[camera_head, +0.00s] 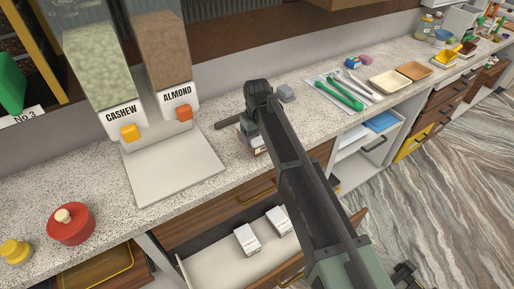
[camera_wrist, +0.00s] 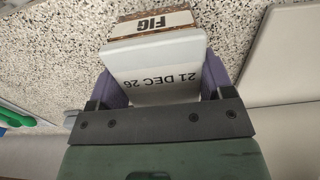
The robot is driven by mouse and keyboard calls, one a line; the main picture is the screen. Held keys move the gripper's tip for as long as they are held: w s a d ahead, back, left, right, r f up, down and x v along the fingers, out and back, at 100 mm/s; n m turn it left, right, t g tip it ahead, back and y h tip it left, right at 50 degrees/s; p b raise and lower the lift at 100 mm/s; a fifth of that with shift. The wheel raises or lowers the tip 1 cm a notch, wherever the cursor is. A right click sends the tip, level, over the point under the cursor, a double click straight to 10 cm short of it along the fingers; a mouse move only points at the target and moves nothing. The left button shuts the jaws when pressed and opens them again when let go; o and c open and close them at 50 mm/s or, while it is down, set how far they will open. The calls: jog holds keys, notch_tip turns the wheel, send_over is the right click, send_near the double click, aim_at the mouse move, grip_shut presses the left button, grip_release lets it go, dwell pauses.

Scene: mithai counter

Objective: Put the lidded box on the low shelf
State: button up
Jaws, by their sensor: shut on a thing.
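The lidded box (camera_wrist: 160,62) has a white lid printed "21 DEC 26" and a side label reading "FIG". My gripper (camera_wrist: 162,80) is shut on it, with a purple finger at each side. In the head view my gripper (camera_head: 248,128) is over the counter, right of the almond dispenser, and my arm hides most of the box. I cannot tell whether the box touches the counter. An open white shelf bay (camera_head: 352,166) shows under the counter, right of my arm; its lower part is partly hidden.
An open drawer (camera_head: 215,272) below the counter holds two small white boxes (camera_head: 246,239). Cashew (camera_head: 95,75) and almond (camera_head: 163,60) dispensers stand left. Green-handled tools (camera_head: 340,95) and trays (camera_head: 389,81) lie to the right. A red round container (camera_head: 71,228) is at front left.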

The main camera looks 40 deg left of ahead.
notch_tip(320, 180, down, 3)
jog(key=shift+f+b, duration=0.1)
jog(key=shift+b, duration=0.6)
jog(key=shift+r, duration=0.3)
jog(key=shift+c, duration=0.4)
jog(key=shift+f, duration=0.15)
jog(key=o, duration=1.2)
